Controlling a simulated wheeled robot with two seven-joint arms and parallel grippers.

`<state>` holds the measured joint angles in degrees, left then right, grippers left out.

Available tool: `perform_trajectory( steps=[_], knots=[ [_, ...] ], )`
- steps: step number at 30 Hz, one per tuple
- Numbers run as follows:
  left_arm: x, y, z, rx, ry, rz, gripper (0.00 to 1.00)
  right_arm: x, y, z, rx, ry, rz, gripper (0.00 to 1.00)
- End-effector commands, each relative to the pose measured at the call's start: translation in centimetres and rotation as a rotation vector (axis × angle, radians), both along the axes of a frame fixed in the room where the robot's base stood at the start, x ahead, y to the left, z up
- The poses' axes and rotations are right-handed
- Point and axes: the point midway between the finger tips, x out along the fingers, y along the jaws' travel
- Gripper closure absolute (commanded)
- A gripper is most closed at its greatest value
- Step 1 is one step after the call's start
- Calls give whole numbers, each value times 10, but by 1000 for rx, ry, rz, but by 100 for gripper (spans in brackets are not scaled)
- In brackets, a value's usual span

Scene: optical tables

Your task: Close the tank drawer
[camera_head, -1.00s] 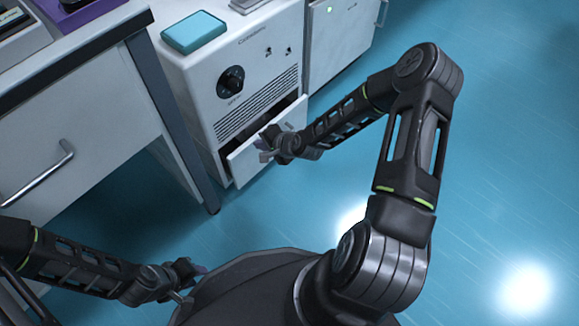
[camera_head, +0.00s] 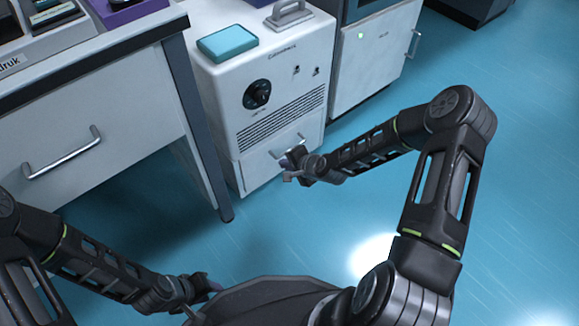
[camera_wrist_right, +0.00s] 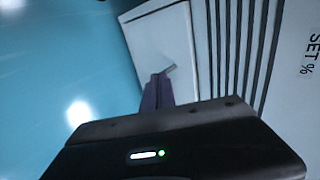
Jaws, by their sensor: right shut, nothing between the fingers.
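The tank drawer (camera_head: 262,166) is the white front at the bottom of the white cabinet unit (camera_head: 285,60), below its vent slots. It looks flush with the unit. In the right wrist view the drawer front (camera_wrist_right: 160,42) shows beside the dark slots. My right gripper (camera_head: 289,168) is shut and empty, with its fingertips at the drawer front near its small handle (camera_wrist_right: 170,69); whether they touch cannot be told. My left gripper (camera_head: 212,284) is low at the front, away from the drawer; its fingers are too small and dark to read.
A bench (camera_head: 95,120) with a drawer handle and a dark leg (camera_head: 205,150) stands left of the unit. A teal box (camera_head: 227,43) lies on the unit. Another white cabinet (camera_head: 375,50) stands to the right. The teal floor (camera_head: 520,170) at right is clear.

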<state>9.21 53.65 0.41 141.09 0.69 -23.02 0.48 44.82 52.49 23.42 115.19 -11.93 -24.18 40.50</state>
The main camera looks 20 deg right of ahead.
Motion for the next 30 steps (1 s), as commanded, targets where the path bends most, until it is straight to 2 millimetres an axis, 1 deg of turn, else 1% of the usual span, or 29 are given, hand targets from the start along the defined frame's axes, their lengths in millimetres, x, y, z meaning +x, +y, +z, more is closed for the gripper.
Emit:
perform_trajectory(
  steps=[1, 8, 12, 15, 21, 30],
  knots=[
    [-1, 0, 6, -1, 3, -1, 67, -5, -2, 8, -1, 0, -1, 100],
    [-3, 0, 25, 0, 7, -5, 67, -32, -11, 36, -1, 0, -1, 100],
    [-5, 0, 37, -1, 13, -7, 67, -51, -17, 53, -1, 2, -2, 100],
    [-7, 0, 43, -3, 16, -9, 67, -61, -20, 62, 0, 1, -1, 100],
    [-8, 1, 46, -3, 18, -10, 67, -70, -22, 69, 0, 0, 0, 100],
    [-8, 1, 45, -2, 20, -10, 67, -70, -22, 68, 0, 0, 0, 100]
  ],
)
